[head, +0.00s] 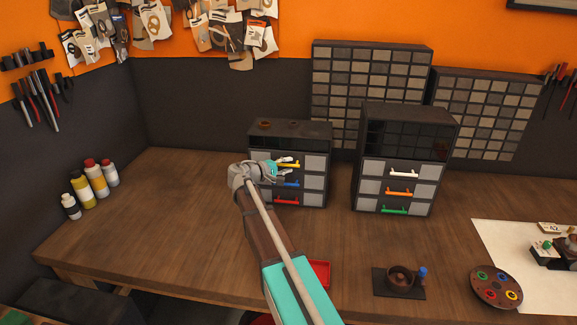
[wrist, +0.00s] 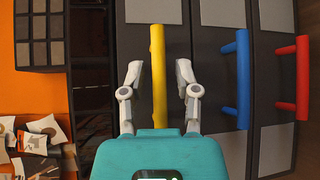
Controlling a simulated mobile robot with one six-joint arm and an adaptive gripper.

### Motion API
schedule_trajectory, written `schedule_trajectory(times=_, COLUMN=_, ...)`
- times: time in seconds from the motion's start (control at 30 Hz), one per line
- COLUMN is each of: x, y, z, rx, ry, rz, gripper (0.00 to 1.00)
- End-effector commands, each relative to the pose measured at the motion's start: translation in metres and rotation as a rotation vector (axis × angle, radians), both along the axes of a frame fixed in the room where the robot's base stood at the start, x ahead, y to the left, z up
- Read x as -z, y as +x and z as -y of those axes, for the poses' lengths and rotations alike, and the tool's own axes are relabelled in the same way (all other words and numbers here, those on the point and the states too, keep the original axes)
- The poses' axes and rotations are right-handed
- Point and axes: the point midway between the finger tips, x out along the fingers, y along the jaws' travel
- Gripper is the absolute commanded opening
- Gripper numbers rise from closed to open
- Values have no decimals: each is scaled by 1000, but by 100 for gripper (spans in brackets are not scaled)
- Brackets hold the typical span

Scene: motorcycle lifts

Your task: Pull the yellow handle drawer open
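The yellow handle (head: 290,164) is on the top drawer of the left small cabinet (head: 306,131); blue (head: 291,184) and red (head: 286,201) handles sit on the drawers below it. In the wrist view, which is turned on its side, the yellow handle (wrist: 158,78) runs upright in the middle. My gripper (wrist: 159,76) is open, with one finger on each side of the yellow handle and a gap to both. In the head view my gripper (head: 290,163) is at the cabinet's front and partly covers the handles. The yellow drawer looks shut.
A second cabinet (head: 404,131) with white, orange and green handles stands to the right. A red tray (head: 320,271) is partly behind my arm. A small dark stand (head: 398,294) and a round palette (head: 496,288) are at the front right. Bottles (head: 96,178) stand at the left; the left bench is clear.

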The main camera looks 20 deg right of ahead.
Motion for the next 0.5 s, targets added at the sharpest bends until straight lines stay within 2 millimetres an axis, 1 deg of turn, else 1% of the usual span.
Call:
schedule_trajectory(times=0.03, x=0, y=0, z=0, rx=0, ry=0, rz=0, gripper=23)
schedule_trajectory(times=0.1, x=0, y=0, z=0, rx=0, ry=0, rz=0, gripper=10)
schedule_trajectory(times=0.17, x=0, y=0, z=0, rx=0, ry=0, rz=0, gripper=0)
schedule_trajectory(times=0.5, x=0, y=-1, z=-2, rx=-1, ry=1, rz=0, gripper=0)
